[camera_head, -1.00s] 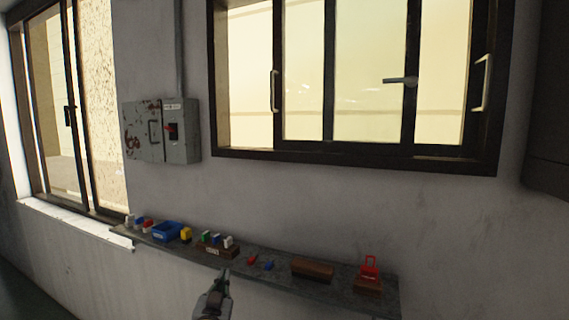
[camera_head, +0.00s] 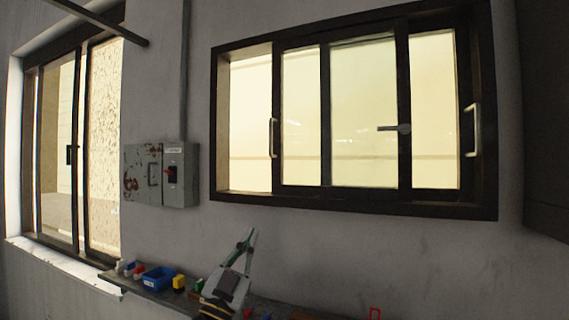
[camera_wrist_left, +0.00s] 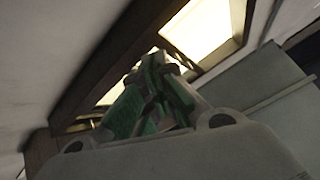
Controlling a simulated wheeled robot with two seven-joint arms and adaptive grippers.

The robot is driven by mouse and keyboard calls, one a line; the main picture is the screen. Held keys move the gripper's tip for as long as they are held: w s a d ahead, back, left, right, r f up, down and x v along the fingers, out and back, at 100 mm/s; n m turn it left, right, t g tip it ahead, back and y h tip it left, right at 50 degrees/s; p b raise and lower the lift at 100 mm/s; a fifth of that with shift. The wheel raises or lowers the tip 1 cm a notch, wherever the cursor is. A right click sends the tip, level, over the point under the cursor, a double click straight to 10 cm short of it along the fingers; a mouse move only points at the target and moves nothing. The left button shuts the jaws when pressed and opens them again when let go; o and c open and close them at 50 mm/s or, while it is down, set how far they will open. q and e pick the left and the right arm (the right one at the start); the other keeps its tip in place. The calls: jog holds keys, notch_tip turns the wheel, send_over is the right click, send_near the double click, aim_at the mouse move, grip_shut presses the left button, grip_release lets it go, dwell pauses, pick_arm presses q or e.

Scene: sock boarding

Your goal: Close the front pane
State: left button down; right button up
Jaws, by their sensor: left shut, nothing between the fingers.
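The wide sliding window (camera_head: 354,206) in the wall ahead has a dark frame. Its front pane (camera_head: 300,116) has a dark upright stile on the left with a pale vertical handle (camera_head: 273,138). The stile stands well apart from the left jamb, with a bright strip between them. A grey lever (camera_head: 394,128) sits on an upright farther right, and a second pale handle (camera_head: 472,130) is near the right jamb. My left gripper (camera_head: 247,238) is shut and empty, below the window and apart from it. Its fingers also show in the left wrist view (camera_wrist_left: 153,65). My right gripper is not in view.
A narrow shelf (camera_head: 128,284) under the window holds a blue bin (camera_head: 158,278), a yellow block (camera_head: 179,282) and other small items. A grey switch box (camera_head: 180,175) is on the wall left of the window. Another window (camera_head: 75,150) is at far left.

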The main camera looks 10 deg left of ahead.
pick_arm(q)
jog(key=s+d+r+m+g+h, duration=0.2)
jog(key=d+r+m+g+h, duration=0.4)
jog(key=m+g, duration=0.3)
jog(key=s+d+r+m+g+h, duration=0.3)
jog(key=d+r+m+g+h, duration=0.35)
jog(key=m, duration=0.45)
jog(key=w+a+r+n+t+y, duration=0.4)
jog(key=a+r+t+y, duration=0.1)
jog(key=y, duration=0.5)
jog(key=shift+w+a+r, duration=0.35)
jog(key=shift+a+r, duration=0.4)
jog(key=shift+a, duration=0.35)
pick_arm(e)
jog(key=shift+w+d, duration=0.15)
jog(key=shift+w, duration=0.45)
